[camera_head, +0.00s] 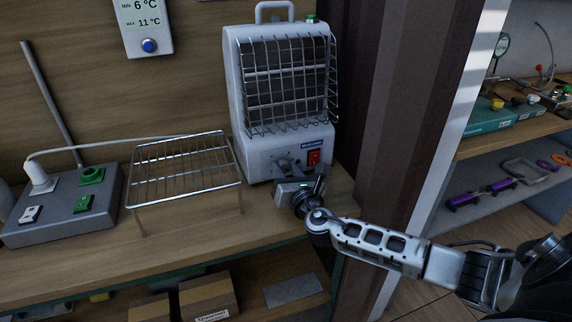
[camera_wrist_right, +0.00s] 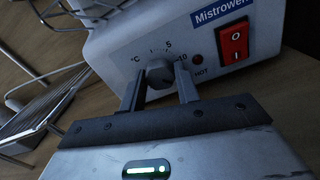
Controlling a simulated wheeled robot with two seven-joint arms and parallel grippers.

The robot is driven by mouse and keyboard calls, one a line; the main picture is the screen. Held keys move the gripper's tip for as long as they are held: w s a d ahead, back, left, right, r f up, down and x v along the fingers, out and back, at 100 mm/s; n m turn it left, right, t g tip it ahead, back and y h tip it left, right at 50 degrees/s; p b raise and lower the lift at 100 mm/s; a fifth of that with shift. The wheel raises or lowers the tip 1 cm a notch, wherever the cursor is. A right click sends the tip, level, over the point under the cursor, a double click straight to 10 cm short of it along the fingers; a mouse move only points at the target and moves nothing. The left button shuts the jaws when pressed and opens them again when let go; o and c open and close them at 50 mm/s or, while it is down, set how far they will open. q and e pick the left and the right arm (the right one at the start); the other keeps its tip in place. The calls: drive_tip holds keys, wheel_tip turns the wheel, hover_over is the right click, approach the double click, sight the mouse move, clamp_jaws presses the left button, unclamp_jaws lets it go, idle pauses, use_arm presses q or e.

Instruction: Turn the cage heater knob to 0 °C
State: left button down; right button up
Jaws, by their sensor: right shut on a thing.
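The cage heater (camera_head: 287,100) is a white box with a wire cage front, standing on the wooden bench in the head view. Its grey knob (camera_wrist_right: 160,74) shows in the right wrist view on the lower front panel, among scale marks with °C, 5 and 10. My right gripper (camera_head: 287,168) reaches the panel from the front; in the right wrist view its two fingers (camera_wrist_right: 160,88) stand on either side of the knob, shut on it. The knob's exact pointer direction is hard to read. In the head view the gripper hides the knob. My left gripper is not in view.
A red power switch (camera_wrist_right: 234,43) sits right of the knob, also visible in the head view (camera_head: 314,158). A wire rack (camera_head: 185,170) stands left of the heater, with a grey socket box (camera_head: 62,218) beyond it. A dark post (camera_head: 385,90) rises on the right.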

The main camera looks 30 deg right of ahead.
drive_tip(key=n+p, duration=0.2)
drive_tip(key=n, duration=0.2)
drive_tip(key=shift+r+n+p, duration=0.1)
drive_tip(key=shift+n+p, duration=0.2)
drive_tip(key=shift+n, duration=0.1)
drive_tip(key=n+p, duration=0.1)
drive_tip(key=n, duration=0.1)
drive_tip(key=shift+n+p, duration=0.3)
drive_tip(key=shift+n, duration=0.1)
drive_tip(key=shift+n+p, duration=0.45)
drive_tip(key=shift+n, duration=0.45)
drive_tip(key=n+p, duration=0.1)
drive_tip(key=n, duration=0.2)
drive_tip(key=shift+n, duration=0.3)
drive_tip(key=n, duration=0.3)
drive_tip(key=shift+n, duration=0.3)
drive_tip(key=n, duration=0.3)
drive_tip(key=shift+n, duration=0.3)
drive_tip(key=n, duration=0.3)
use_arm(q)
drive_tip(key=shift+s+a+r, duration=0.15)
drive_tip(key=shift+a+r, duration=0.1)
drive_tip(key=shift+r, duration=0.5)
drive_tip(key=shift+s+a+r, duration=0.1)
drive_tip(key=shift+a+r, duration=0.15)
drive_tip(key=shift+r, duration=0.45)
use_arm(e)
drive_tip(key=shift+n, duration=1.6)
